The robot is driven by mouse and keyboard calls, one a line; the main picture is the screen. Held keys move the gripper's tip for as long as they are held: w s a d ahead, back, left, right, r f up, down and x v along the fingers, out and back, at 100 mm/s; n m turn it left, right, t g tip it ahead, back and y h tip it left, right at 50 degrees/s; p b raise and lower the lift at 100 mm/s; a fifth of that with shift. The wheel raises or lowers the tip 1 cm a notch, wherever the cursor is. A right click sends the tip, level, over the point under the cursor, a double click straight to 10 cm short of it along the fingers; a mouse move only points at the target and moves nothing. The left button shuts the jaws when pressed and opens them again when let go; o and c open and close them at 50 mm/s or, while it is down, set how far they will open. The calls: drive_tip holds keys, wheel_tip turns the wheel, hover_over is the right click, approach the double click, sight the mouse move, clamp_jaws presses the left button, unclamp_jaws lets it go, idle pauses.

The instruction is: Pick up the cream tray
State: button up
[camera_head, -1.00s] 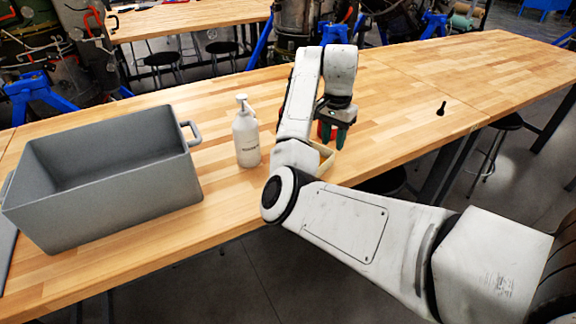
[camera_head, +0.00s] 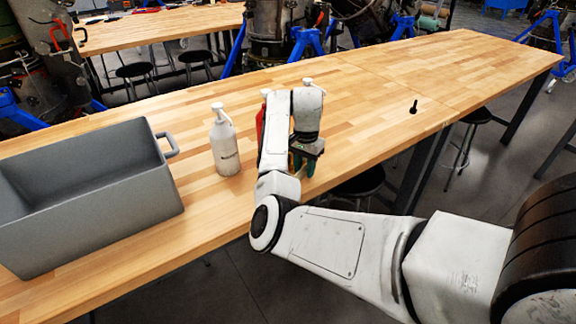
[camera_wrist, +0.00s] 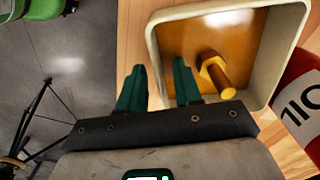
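The cream tray (camera_wrist: 157,57) shows in the wrist view with a brown inner floor and a yellow bolt (camera_wrist: 216,76) lying in it. My gripper (camera_wrist: 158,72) is open, with its dark green fingers apart on either side of the tray's left wall. The left finger is outside the wall and the right finger overlaps the inside. I cannot tell whether either finger touches it. In the head view my gripper (camera_head: 304,166) is low at the table's near edge, and my arm hides most or all of the tray.
A red and white container (camera_wrist: 300,100) stands close to the tray's right side. A white pump bottle (camera_head: 225,145) and a large grey bin (camera_head: 100,215) stand to the left on the wooden table (camera_head: 375,105). A small black object (camera_head: 413,107) lies to the right. The far tabletop is clear.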

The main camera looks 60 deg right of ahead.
drive_tip(key=shift+f, duration=0.35)
drive_tip(key=shift+c, duration=0.2)
clamp_jaws()
idle(1.0)
